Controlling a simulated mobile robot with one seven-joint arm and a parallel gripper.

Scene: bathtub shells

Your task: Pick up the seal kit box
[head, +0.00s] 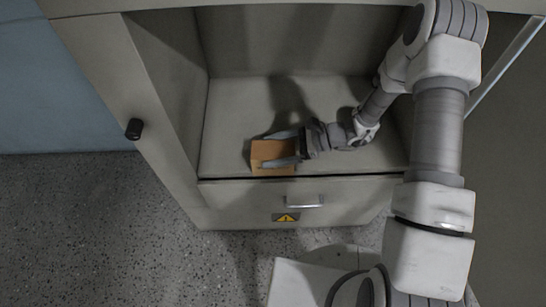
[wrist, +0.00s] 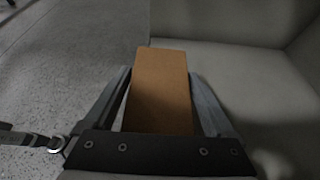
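The seal kit box, a plain orange-brown carton (head: 270,153), sits on the cabinet shelf near its front left edge. In the wrist view the box (wrist: 160,90) lies between the two fingers of my gripper (wrist: 160,100). In the head view my gripper (head: 278,148) reaches in from the right, one finger behind the box and one in front of it. A narrow gap shows beside each finger in the wrist view, so the fingers look open around the box rather than pressed on it. The box's underside is hidden.
The cabinet shelf (head: 235,110) is otherwise bare, with side walls left and right and a back wall. Below its front edge is a drawer with a metal handle (head: 305,201) and a yellow warning label (head: 286,217). A black knob (head: 134,129) is on the left panel. Speckled floor lies in front.

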